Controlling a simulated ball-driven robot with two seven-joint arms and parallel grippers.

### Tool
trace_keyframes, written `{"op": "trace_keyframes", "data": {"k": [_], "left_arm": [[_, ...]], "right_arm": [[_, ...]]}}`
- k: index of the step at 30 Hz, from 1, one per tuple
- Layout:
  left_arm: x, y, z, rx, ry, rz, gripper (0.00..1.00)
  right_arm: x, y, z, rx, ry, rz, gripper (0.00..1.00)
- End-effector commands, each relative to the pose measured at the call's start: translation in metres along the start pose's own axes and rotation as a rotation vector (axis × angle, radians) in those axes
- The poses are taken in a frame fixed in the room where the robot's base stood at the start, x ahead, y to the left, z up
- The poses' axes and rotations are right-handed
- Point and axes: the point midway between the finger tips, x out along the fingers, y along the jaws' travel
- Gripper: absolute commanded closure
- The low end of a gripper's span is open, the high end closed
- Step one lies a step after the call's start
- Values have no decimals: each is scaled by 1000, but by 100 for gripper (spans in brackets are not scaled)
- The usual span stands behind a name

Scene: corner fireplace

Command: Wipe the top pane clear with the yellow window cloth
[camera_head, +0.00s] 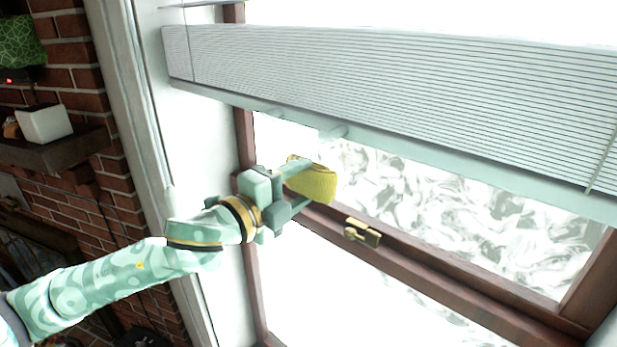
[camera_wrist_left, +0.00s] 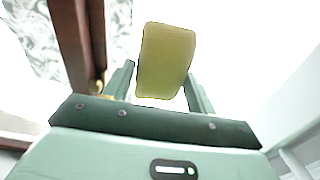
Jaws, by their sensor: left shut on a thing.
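The yellow window cloth (camera_head: 313,184) is a folded pad held in my left gripper (camera_head: 298,183). In the head view it sits against or just in front of the lower left part of the top pane (camera_head: 450,213). I cannot tell if it touches the glass. The pane has whitish, swirly smears over its middle and right; the strip near the cloth at left looks clear. In the left wrist view the cloth (camera_wrist_left: 166,60) stands between the two fingers (camera_wrist_left: 160,88), with smeared glass at the upper left. My right gripper is not in view.
A pale blind (camera_head: 400,100) is gathered above, covering the pane's upper part. A brass latch (camera_head: 362,232) sticks out from the brown middle rail (camera_head: 440,272), right of the gripper. A brick wall with a mantel shelf (camera_head: 55,148) and white box (camera_head: 43,123) stands at left.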

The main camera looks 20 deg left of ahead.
Motion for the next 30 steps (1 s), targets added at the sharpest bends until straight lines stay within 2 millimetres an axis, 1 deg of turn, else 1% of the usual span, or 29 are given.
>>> {"op": "trace_keyframes", "data": {"k": [3, 11, 14, 21, 30], "left_arm": [[-3, 0, 0, 1, 0, -1, 62], [-4, 0, 0, 0, 0, -1, 62], [-9, 0, 0, 0, -1, 0, 62], [-31, 0, 0, 1, -1, 1, 62], [-33, 0, 0, 0, 0, -1, 62]], "right_arm": [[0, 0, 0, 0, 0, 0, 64], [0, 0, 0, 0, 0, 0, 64], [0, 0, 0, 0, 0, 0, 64], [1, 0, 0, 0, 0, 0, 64], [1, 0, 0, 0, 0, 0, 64]]}}
